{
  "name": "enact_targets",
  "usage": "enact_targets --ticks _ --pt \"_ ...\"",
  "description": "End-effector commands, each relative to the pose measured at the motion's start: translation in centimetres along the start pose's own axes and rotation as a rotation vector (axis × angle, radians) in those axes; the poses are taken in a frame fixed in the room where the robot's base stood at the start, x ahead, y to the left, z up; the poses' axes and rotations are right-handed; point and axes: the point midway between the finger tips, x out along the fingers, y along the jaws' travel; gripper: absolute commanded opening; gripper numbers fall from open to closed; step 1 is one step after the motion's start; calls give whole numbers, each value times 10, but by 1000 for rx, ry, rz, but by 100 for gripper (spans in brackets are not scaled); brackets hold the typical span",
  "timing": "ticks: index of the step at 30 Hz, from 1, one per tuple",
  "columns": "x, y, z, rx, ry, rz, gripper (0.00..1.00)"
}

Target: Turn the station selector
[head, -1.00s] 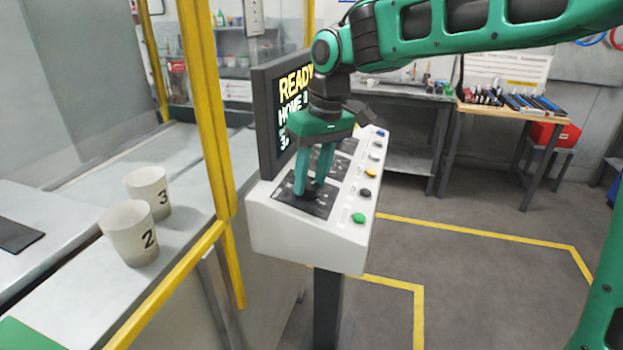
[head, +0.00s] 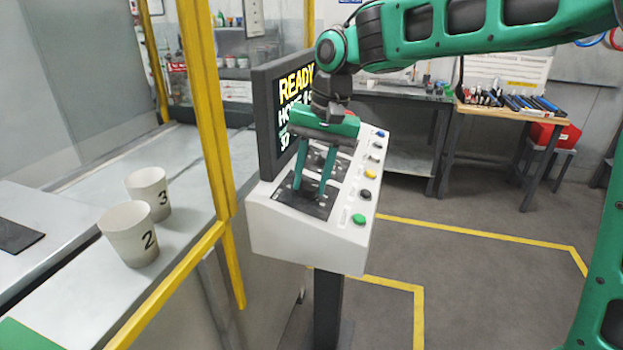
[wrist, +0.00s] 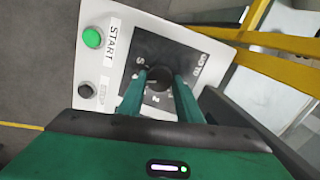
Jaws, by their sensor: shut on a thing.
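The station selector (wrist: 158,79) is a dark round knob on a black plate with white markings around it, seen in the wrist view between my fingertips. In the head view the black plate (head: 318,208) lies on the near part of the white control console (head: 280,225), and the knob is mostly hidden by my fingers. My gripper (head: 309,192) points down at the plate with its two green fingers around the knob. In the wrist view my gripper (wrist: 160,85) is shut on the knob from both sides.
A green button (head: 358,219), labelled START in the wrist view, and several other buttons line the console's right edge. A dark screen (head: 268,130) reading READY stands behind the plate. Yellow posts (head: 207,110) and numbered cups (head: 130,235) are at left. Floor at right is clear.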

Motion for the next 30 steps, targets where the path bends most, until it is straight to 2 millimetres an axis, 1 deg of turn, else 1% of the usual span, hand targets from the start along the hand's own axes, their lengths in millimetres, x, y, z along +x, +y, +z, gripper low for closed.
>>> enact_targets --ticks 1,18,19,20,21,30 --pt "-2 0 -3 16 7 -5 9" --pt "-2 0 -3 42 5 -6 9" --pt "-2 0 -3 42 5 -6 39" --pt "-1 0 -3 42 4 -5 46" --pt "-1 0 -2 42 3 -5 50" --pt "-2 0 -1 39 0 -3 50"
